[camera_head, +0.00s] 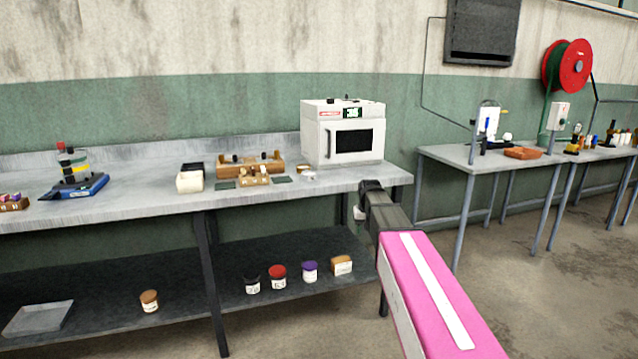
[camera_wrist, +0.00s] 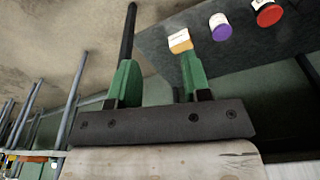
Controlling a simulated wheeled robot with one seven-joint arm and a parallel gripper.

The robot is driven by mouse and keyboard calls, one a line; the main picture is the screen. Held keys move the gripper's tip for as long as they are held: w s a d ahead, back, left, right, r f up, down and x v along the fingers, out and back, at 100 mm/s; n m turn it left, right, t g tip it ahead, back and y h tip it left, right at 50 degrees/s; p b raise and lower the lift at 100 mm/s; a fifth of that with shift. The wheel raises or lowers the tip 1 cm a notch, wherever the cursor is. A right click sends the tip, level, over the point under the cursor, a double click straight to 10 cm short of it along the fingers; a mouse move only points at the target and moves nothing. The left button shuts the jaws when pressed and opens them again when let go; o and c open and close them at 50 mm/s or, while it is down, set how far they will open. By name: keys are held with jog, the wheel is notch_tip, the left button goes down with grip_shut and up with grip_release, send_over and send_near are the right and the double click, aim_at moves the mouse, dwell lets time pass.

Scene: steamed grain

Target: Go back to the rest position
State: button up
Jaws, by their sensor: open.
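My gripper is open and empty in the wrist view (camera_wrist: 155,85), its two green fingers spread apart with nothing between them. In the head view my pink arm reaches forward from the lower right, and its dark wrist end is by the right front corner of the workbench (camera_head: 110,208). The fingers cannot be made out in the head view. A white oven (camera_head: 315,145) with a dark window stands on the bench just beyond the wrist.
The lower shelf (camera_head: 185,315) holds jars with black, red (camera_head: 278,277), purple (camera_head: 310,271) and orange lids. A wooden rack (camera_head: 250,167) and a blue device (camera_head: 78,188) are on the bench. Another table (camera_head: 448,153) stands to the right. Open floor (camera_head: 530,290) lies in front of it.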

jog(key=s+f, duration=0.5)
jog(key=s, duration=0.3)
jog(key=s+d+f+g, duration=0.1)
jog(key=s+f, duration=0.5)
jog(key=s, duration=0.3)
jog(key=s+f, duration=0.5)
jog(key=s, duration=0.4)
jog(key=shift+d+f+g, duration=0.2)
jog(key=shift+f+g, duration=0.15)
jog(key=shift+g, duration=0.05)
